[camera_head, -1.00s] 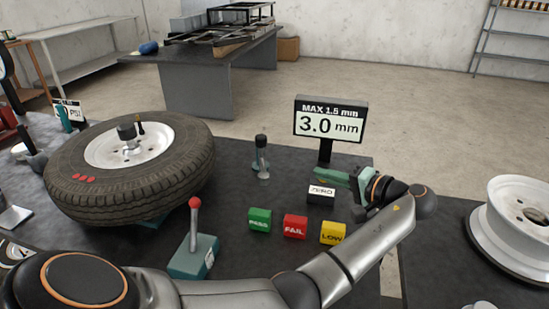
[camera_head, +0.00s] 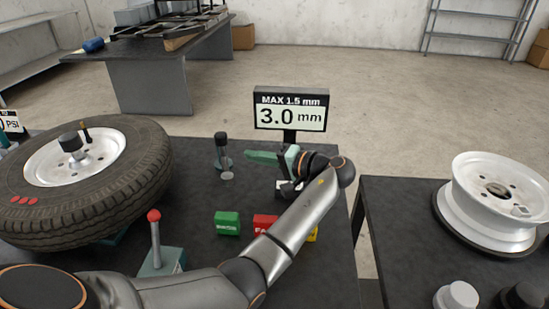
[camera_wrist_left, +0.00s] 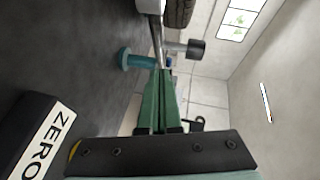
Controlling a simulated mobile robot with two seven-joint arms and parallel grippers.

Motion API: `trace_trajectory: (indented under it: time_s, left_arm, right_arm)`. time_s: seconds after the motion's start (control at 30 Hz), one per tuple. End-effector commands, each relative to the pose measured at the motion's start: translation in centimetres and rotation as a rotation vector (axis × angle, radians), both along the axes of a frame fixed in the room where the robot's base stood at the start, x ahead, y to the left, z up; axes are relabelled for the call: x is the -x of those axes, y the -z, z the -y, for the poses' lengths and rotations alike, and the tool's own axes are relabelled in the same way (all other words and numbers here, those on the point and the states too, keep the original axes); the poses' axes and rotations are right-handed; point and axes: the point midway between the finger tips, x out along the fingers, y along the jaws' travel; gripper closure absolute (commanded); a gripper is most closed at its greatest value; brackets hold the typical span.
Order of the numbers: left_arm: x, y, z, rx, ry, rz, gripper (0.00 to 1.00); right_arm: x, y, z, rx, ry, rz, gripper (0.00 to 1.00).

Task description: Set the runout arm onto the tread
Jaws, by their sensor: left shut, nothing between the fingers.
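The runout arm (camera_head: 222,152), a small teal stand with a dark upright top, stands on the dark table right of the tyre. Its teal foot (camera_wrist_left: 133,59) and dark knob (camera_wrist_left: 196,49) show in the left wrist view. The tyre (camera_head: 130,190) lies flat on its white rim, its tread clear of the arm; a bit of tread (camera_wrist_left: 178,12) shows at the top of the wrist view. My left gripper (camera_head: 247,156) is shut and empty, its green fingers pointing left just right of the arm. My right gripper is not in view.
The display (camera_head: 290,112) behind my gripper reads 3.0 mm, MAX 1.5 mm. My left arm partly hides the red (camera_head: 263,223) and yellow blocks; the green block (camera_head: 227,223) is clear. A red-knobbed lever (camera_head: 155,232) stands in front. A bare rim (camera_head: 500,190) lies on the right table.

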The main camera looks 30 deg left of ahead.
Motion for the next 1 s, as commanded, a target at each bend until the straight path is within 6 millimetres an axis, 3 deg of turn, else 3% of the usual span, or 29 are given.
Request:
trace_trajectory:
  time_s: [0.33, 1.0]
  left_arm:
    - [2.7, 1.0, -2.3, 0.000, -0.001, -0.002, 1.00]
    - [2.4, 1.1, -2.6, 0.000, 0.050, -0.001, 1.00]
  right_arm:
    - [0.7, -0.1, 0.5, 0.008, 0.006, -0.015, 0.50]
    - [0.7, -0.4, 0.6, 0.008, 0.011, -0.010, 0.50]
